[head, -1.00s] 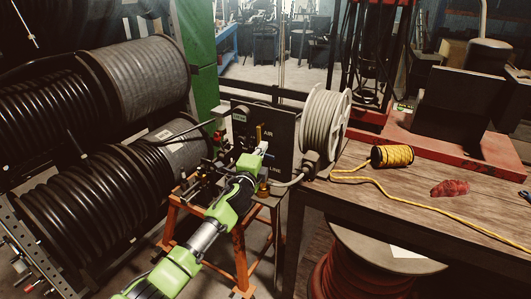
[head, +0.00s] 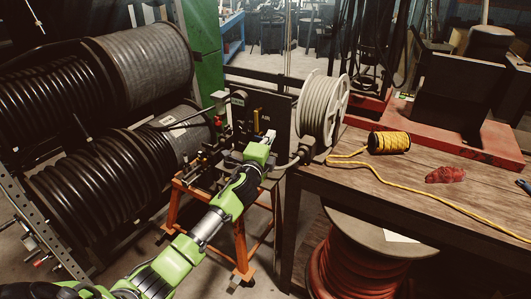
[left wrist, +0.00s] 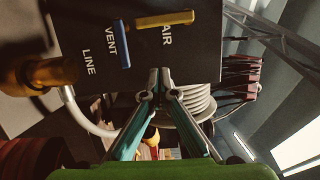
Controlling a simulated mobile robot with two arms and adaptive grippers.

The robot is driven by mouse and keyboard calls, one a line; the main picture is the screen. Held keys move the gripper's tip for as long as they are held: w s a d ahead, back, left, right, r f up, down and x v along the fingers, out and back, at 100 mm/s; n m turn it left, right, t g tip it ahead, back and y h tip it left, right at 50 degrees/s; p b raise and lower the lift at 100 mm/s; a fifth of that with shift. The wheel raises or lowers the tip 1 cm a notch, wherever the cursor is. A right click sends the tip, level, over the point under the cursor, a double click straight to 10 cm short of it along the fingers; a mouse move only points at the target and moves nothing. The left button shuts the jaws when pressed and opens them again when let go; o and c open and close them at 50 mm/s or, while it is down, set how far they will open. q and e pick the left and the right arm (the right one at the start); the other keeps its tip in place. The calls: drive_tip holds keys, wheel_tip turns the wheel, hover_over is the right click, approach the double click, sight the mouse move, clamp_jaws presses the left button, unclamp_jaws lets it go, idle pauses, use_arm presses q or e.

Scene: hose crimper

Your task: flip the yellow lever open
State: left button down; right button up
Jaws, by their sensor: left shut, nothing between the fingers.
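The yellow lever (head: 257,117) stands upright on the dark panel (head: 272,103) in the head view. In the left wrist view the yellow lever (left wrist: 165,19) lies across the panel beside the word AIR, with a blue lever (left wrist: 122,44) near the word VENT. My left gripper (head: 269,137) is just right of and below the yellow lever in the head view. In the left wrist view its fingertips (left wrist: 159,76) are together and empty, apart in the picture from the yellow lever. Whether it touches any part of the panel is unclear. My right gripper is not in view.
A hose reel (head: 322,108) stands close to the right of the panel. A brass fitting (left wrist: 40,74) sticks out near LINE. The wooden table (head: 400,175) at right holds a yellow rope spool (head: 389,142) and a red cloth-like item (head: 445,175). Large black hose coils (head: 100,185) fill the left.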

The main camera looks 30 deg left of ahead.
use_arm(q)
drive_tip(key=a+b+v, duration=0.1)
drive_tip(key=v, duration=0.6)
drive_tip(key=shift+s+d, duration=0.15)
drive_tip(key=shift+s, duration=0.45)
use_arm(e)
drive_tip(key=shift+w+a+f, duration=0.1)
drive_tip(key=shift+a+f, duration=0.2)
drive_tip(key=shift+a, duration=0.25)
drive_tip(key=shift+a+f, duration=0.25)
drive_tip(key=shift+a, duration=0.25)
